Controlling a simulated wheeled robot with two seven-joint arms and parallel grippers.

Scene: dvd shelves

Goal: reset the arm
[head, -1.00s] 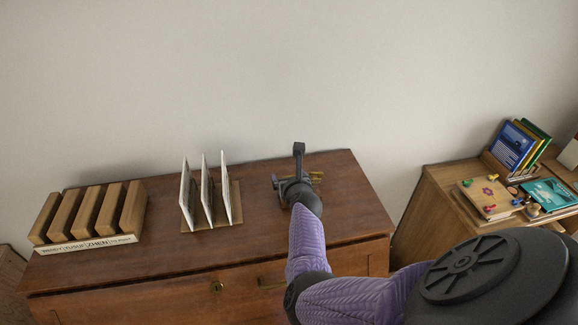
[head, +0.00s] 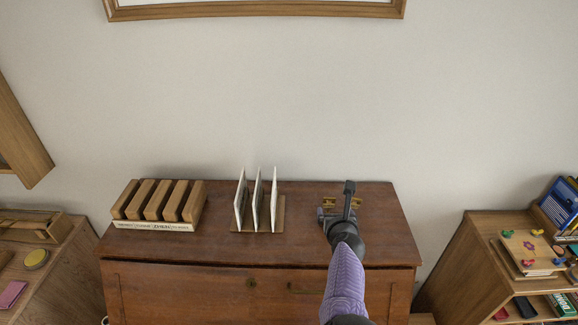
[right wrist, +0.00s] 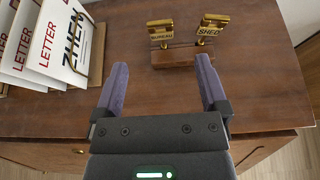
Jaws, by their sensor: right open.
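My right gripper (head: 340,212) is over the right part of the brown wooden cabinet top (head: 310,225). In the right wrist view its two purple fingers (right wrist: 160,88) are apart with nothing between them. Past the fingertips stands a small wooden block with two brass tags (right wrist: 186,55), reading "BUREAU" and "SHED". The brass also shows behind the gripper in the head view (head: 329,201). My left gripper is in neither view.
White cards (head: 257,202) stand upright in a wooden holder left of the gripper. A rack of wooden slats (head: 158,201) is farther left. A side shelf (head: 483,250) with books stands at right. Cabinet top between the cards and gripper is clear.

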